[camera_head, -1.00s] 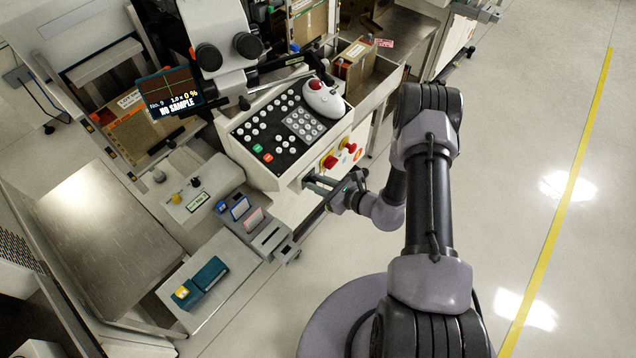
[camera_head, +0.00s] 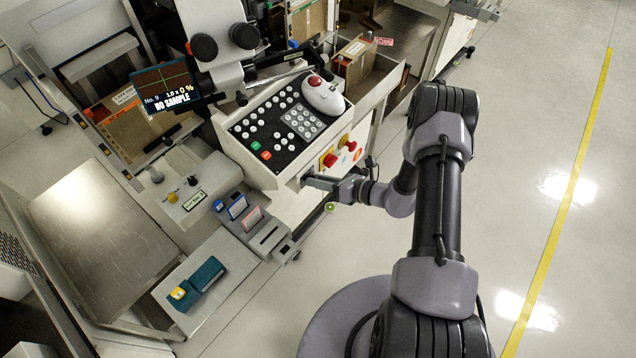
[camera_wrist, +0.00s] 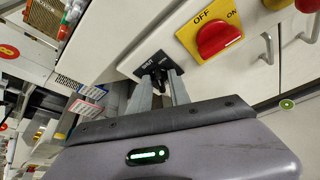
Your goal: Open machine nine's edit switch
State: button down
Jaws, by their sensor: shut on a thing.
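Machine nine's screen (camera_head: 166,87) reads No. 9 and NO SAMPLE in the head view. The edit switch (camera_wrist: 153,67) is a small black knob on a dark plate with white lettering, on the machine's pale front. It shows in the wrist view just beyond my fingertips. My gripper (camera_wrist: 160,80) is shut on this knob, with its two grey fingers either side of it. In the head view my gripper (camera_head: 312,181) reaches the front under the keypad, and the switch is hidden there.
A red OFF/ON knob (camera_wrist: 217,36) on a yellow plate sits close beside the switch. The button panel (camera_head: 278,130) with a white trackball unit (camera_head: 324,95) juts out above. A small green round item (camera_head: 330,207) is below my gripper. The floor to the right is clear.

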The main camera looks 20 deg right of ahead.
jog(key=shift+w+d+f+m+y+b, duration=0.15)
jog(key=shift+m+y+b, duration=0.6)
jog(key=shift+m+b, duration=0.4)
jog(key=shift+s+f+m+y+b, duration=0.1)
jog(key=shift+m+y+b, duration=0.65)
jog(key=shift+m, duration=0.65)
jog(key=shift+w+d+f+m+y+b, duration=0.15)
jog(key=shift+m+y+b, duration=0.55)
jog(key=shift+m+b, duration=0.45)
jog(key=shift+a, duration=0.1)
jog(key=c, duration=1.5)
grip_release()
jog(key=p+v, duration=0.3)
jog(key=v, duration=1.4)
jog(key=shift+d+r+p, duration=0.15)
jog(key=shift+d+p, duration=0.1)
jog(key=shift+p, duration=0.05)
